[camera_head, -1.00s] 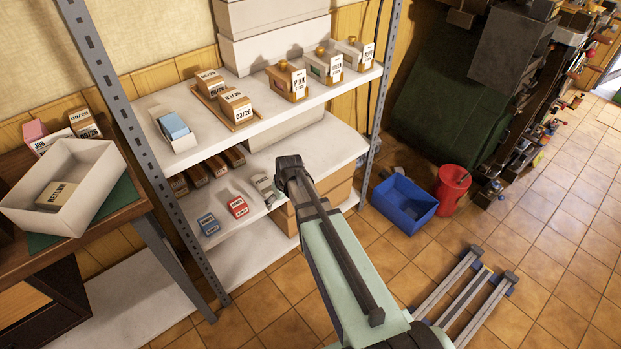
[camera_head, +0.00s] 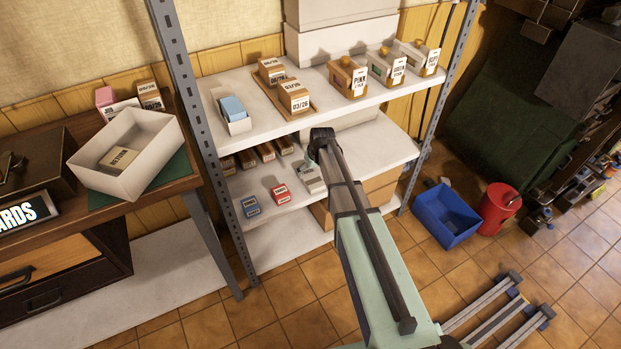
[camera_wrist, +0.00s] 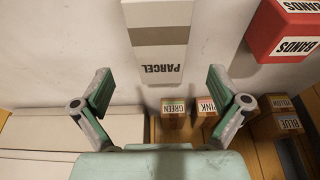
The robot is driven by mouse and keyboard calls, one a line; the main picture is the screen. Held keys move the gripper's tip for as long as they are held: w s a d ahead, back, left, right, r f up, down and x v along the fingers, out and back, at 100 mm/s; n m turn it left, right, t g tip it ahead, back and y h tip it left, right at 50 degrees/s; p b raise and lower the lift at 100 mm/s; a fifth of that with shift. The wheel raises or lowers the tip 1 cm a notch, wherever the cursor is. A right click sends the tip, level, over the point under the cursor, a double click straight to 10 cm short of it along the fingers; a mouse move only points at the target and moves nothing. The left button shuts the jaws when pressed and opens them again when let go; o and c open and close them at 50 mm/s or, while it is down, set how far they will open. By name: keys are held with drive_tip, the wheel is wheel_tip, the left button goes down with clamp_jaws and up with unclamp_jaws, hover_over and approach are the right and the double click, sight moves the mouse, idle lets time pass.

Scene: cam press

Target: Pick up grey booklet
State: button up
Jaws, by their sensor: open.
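A grey-and-white banded piece labelled PARCEL (camera_wrist: 160,45) lies on the white shelf in the wrist view, its lettering upside down. It is the nearest match to a grey booklet. In the head view a small grey piece (camera_head: 311,178) lies on the middle shelf, right of the red box. My gripper (camera_wrist: 160,78) is open and empty, its two fingers spread either side of the PARCEL piece's labelled end. I cannot tell the height left between them.
Small wooden boxes marked GREEN (camera_wrist: 173,112) and PINK (camera_wrist: 205,110) stand close by. The upper shelf (camera_head: 258,128) and a metal upright (camera_head: 192,110) frame the space.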

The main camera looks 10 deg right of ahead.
sight(311, 176)
drive_tip(key=shift+x, duration=2.55)
drive_tip(key=shift+c, duration=0.4)
drive_tip(key=c, duration=1.3)
